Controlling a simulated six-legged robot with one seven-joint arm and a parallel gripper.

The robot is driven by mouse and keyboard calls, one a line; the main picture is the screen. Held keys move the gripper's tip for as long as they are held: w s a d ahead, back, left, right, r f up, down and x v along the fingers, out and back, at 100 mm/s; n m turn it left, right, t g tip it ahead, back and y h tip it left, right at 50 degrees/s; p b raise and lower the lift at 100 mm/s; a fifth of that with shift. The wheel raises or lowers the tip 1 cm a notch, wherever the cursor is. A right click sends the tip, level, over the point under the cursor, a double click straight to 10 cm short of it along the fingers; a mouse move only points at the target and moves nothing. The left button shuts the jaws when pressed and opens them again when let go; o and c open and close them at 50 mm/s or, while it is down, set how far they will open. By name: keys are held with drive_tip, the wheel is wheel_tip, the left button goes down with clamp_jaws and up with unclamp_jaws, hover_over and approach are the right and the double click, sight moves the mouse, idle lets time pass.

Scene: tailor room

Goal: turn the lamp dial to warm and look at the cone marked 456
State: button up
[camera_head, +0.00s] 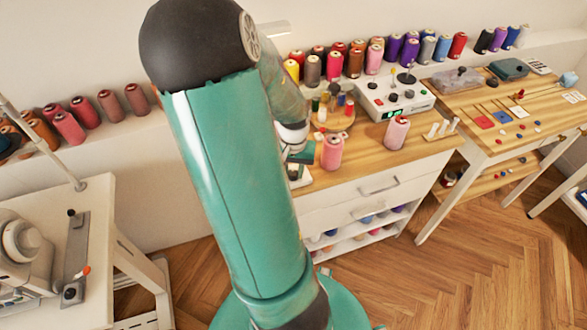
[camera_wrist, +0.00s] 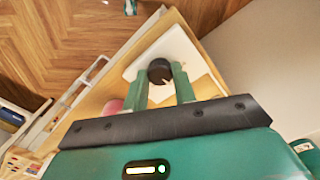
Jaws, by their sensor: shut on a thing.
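My gripper (camera_wrist: 162,80) is shut on a dark round dial (camera_wrist: 159,66), one green finger on each side of it. The dial stands on a white base (camera_wrist: 186,52) on the wooden worktop. In the head view my gripper (camera_head: 300,154) is low over the left end of the worktop, partly behind my arm; the dial is hidden there. A pink thread cone (camera_head: 332,151) stands just right of my gripper and shows beside the left finger in the wrist view (camera_wrist: 112,107). Another pink cone (camera_head: 397,133) stands farther right. I cannot read any number on either.
A white device (camera_head: 395,98) with knobs and a green display stands behind the cones, beside a round wooden tray (camera_head: 343,121) of small spools. Colored cones line the back ledge. A white peg rack (camera_head: 440,130) is at right. Open wooden floor (camera_head: 375,285) lies in front.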

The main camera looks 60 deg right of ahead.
sight(294, 173)
drive_tip(key=shift+d+r+m, duration=0.1)
drive_tip(key=shift+m, duration=0.5)
drive_tip(key=o, duration=1)
wheel_tip(294, 173, up, 14)
idle(0.5)
